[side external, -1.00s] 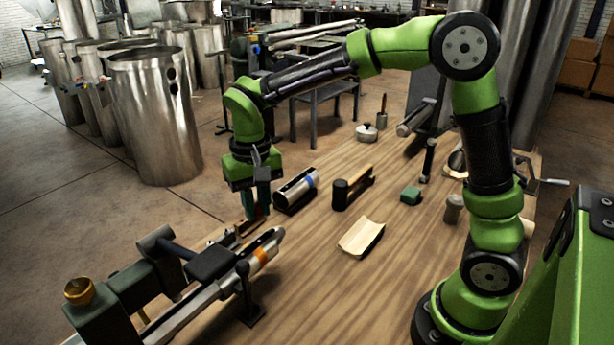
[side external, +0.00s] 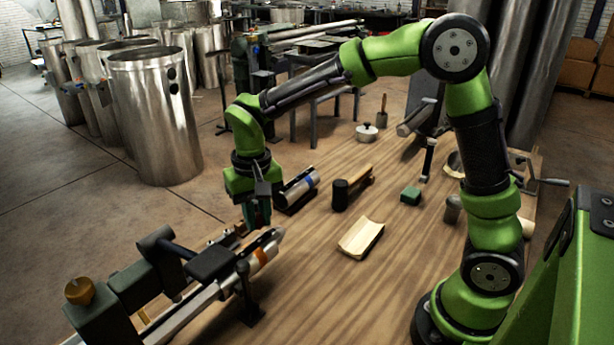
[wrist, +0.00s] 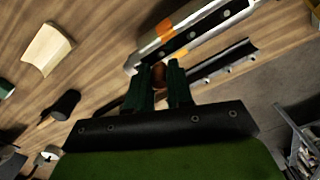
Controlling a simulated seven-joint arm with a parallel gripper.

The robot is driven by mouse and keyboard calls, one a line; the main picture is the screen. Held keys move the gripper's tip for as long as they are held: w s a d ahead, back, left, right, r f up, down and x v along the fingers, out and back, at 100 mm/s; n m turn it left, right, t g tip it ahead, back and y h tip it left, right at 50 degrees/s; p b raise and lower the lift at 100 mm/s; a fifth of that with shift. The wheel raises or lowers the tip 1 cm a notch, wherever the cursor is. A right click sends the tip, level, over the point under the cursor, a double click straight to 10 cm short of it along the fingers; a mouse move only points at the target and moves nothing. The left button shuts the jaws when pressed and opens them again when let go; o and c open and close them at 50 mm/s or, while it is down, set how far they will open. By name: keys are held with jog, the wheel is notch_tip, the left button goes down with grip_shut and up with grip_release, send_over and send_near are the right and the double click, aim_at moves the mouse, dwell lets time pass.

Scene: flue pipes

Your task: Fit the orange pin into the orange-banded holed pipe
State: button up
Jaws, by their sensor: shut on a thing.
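My gripper (wrist: 160,78) is shut on the orange pin (wrist: 158,73), a small orange-brown piece showing between the green fingertips in the wrist view. The orange-banded holed pipe (side external: 262,256) is a silver tube lying in the clamping fixture at the lower left. In the wrist view the pipe (wrist: 205,20) shows its orange band and a row of holes, just beyond the fingertips. Whether the pin touches the pipe I cannot tell.
A blue-banded pipe (side external: 300,188) lies in a dark cradle right behind my gripper. A mallet (side external: 352,187), a curved wooden piece (side external: 361,238) and a green block (side external: 410,195) lie farther right. The dark fixture (side external: 150,270) fills the lower left. The front middle of the table is clear.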

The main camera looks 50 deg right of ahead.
jog(key=shift+f, duration=1.45)
jog(key=shift+f, duration=0.25)
jog(key=o, duration=0.9)
notch_tip(320, 180, up, 17)
jog(key=shift+f, duration=0.1)
